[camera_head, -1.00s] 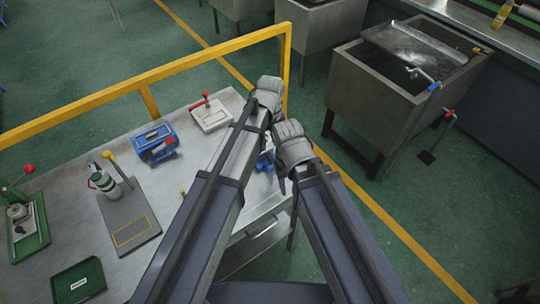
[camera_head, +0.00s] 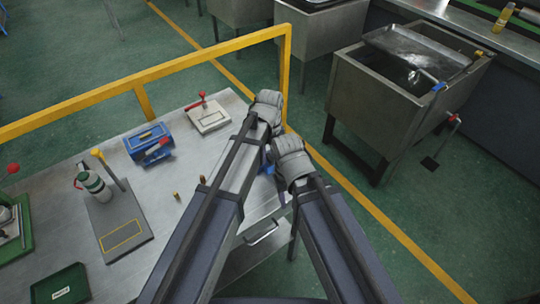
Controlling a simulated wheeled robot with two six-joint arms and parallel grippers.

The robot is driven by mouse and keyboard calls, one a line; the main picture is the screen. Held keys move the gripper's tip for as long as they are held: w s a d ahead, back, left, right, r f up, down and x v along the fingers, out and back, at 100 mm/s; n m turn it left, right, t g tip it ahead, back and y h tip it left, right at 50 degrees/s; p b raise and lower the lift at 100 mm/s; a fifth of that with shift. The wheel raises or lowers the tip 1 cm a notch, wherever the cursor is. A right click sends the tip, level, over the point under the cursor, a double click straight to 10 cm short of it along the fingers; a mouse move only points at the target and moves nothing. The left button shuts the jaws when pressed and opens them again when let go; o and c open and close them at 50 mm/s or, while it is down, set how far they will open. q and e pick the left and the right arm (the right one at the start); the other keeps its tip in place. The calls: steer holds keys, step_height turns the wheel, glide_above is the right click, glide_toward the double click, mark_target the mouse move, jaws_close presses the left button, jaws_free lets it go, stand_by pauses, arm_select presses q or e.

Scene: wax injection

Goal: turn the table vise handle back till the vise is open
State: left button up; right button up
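A blue metal piece (camera_head: 266,160), which looks like part of the table vise, shows between my two arms at the table's right edge. Most of it is hidden behind my arms, and I cannot make out its handle or how far its jaws stand apart. My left gripper (camera_head: 268,105) is just above and left of it in the picture, by the table's back right corner. My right gripper (camera_head: 291,160) is right beside the blue piece. I see both grippers from behind; their fingertips are hidden, so I cannot tell whether they touch or hold anything.
The metal table (camera_head: 240,282) also bears a blue box (camera_head: 149,141), a pale block with a red handle (camera_head: 208,115), a grey plate with a bottle (camera_head: 125,236) and a green tray (camera_head: 61,287). A yellow rail (camera_head: 190,66) runs behind. A sink (camera_head: 385,105) stands right.

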arm_select(q)
jaws_close()
stand_by(0.6)
steer(key=n, duration=1)
steer(key=shift+n, duration=0.3)
steer(key=n, duration=0.4)
steer(key=shift+n, duration=2.5)
